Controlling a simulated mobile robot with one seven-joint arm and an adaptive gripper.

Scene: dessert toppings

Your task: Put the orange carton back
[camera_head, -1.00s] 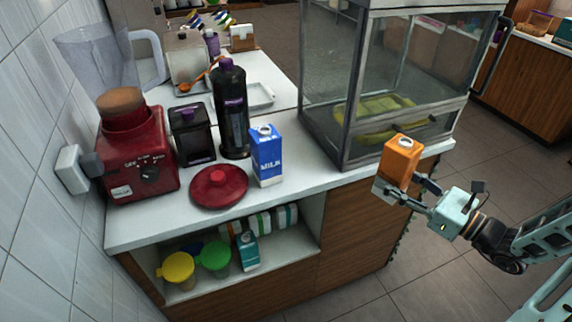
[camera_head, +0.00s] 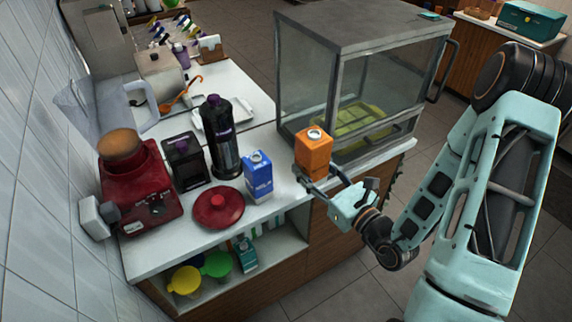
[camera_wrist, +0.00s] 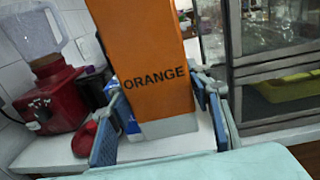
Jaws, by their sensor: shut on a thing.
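The orange carton (camera_head: 314,150) is upright between the fingers of my gripper (camera_head: 317,180), which is shut on it. In the head view it is at the counter's front edge, right of the blue milk carton (camera_head: 258,177) and in front of the glass cabinet. In the wrist view the orange carton (camera_wrist: 150,70) shows its "ORANGE" lettering between the two blue finger pads, and it hides most of the milk carton behind it. I cannot tell whether its base touches the counter.
The glass cabinet (camera_head: 362,80) stands close behind. An open shelf below holds yellow and green lidded cups and a teal carton (camera_head: 245,254).

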